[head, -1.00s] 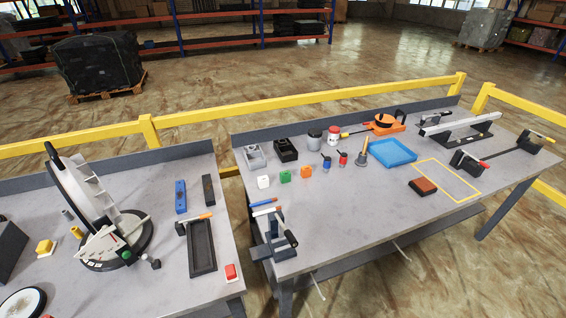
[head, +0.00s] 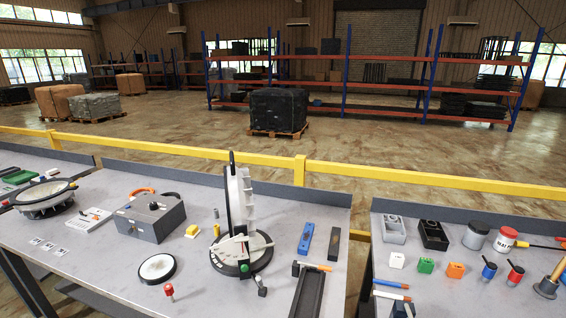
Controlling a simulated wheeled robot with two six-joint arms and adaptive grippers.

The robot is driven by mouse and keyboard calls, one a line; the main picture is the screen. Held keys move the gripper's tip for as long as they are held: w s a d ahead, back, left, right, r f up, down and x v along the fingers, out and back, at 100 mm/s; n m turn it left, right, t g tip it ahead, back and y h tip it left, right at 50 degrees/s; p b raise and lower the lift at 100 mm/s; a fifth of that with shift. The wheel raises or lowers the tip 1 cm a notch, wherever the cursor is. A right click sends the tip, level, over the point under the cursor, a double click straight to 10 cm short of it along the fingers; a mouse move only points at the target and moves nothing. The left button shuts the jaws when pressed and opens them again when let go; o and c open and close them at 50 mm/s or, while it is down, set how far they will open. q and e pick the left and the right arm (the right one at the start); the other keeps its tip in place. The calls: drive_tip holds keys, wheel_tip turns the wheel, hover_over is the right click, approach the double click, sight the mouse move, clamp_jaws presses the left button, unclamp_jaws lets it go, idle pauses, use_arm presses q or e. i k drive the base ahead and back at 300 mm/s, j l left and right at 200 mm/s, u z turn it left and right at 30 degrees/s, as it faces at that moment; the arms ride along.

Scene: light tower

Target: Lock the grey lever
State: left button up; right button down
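I cannot tell for certain which part is the grey lever. An upright light-grey machine (head: 238,205) with a dark round base (head: 240,262) stands on the left bench in the head view. A dark bar rises at its top, and a short dark arm with a grey end (head: 262,290) sticks out at its front right. Whether anything is locked does not show. Neither of my grippers is in view.
A yellow block (head: 192,231), a white disc (head: 157,268) and a red-topped button (head: 169,290) lie near the machine. A blue block (head: 306,238) and a black tray (head: 308,294) are to its right. A gap separates the right bench. A yellow rail (head: 400,178) runs behind.

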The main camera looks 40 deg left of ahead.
sight(258, 279)
drive_tip(key=u, duration=1.55)
